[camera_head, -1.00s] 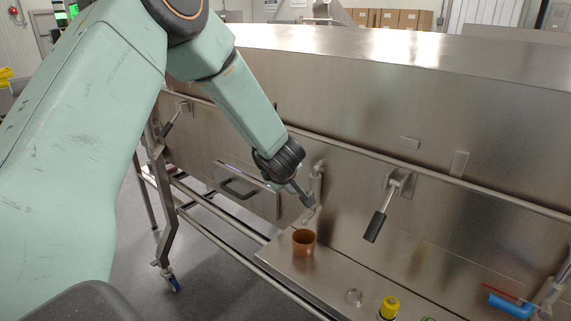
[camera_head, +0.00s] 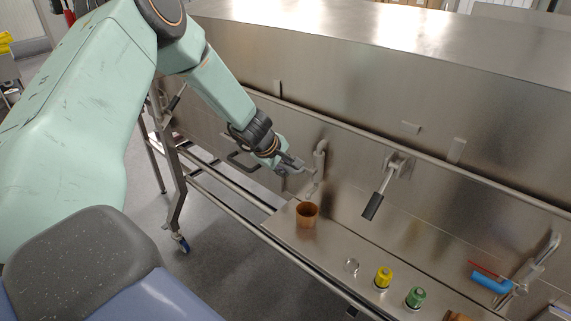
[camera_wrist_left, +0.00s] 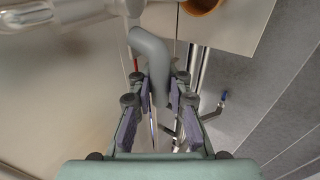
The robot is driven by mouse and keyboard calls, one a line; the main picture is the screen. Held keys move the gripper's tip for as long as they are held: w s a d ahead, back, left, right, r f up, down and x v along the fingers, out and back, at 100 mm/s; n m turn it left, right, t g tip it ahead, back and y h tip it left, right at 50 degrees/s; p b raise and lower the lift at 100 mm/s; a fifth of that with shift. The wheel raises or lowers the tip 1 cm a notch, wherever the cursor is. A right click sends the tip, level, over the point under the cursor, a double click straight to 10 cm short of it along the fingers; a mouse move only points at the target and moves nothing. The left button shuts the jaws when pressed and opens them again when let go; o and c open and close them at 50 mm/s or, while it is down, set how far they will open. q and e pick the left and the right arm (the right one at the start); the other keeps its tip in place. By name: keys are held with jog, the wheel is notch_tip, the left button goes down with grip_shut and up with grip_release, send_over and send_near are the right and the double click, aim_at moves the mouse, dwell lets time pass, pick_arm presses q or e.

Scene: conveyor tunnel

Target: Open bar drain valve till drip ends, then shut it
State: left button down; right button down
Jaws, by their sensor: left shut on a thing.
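A steel drain pipe (camera_head: 320,160) with a valve comes off the tunnel wall, its spout pointing down toward an orange-brown cup (camera_head: 307,215). The cup stands upright on the steel ledge (camera_head: 335,250); part of it shows at the top of the left wrist view (camera_wrist_left: 203,5). My left gripper (camera_head: 301,170) is at the valve, just above and left of the cup. In the left wrist view my fingers (camera_wrist_left: 160,92) are shut on the grey bent valve handle (camera_wrist_left: 151,50). I cannot make out any drip. My right gripper is not in view.
A black-gripped lever (camera_head: 375,203) sticks out of the wall to the right. A small clear glass (camera_head: 351,266), a yellow-capped item (camera_head: 383,277) and a green-capped item (camera_head: 415,297) stand on the ledge. A blue-handled valve (camera_head: 490,282) is farther right.

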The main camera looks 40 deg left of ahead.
pick_arm(q)
jog(key=shift+r, duration=0.1)
jog(key=c, duration=1.7)
grip_release()
jog(key=o, duration=0.4)
jog(key=shift+s, duration=0.2)
jog(key=shift+w, duration=0.1)
jog(key=shift+w, duration=0.1)
jog(key=shift+s+r, duration=0.5)
jog(key=shift+s, duration=6.05)
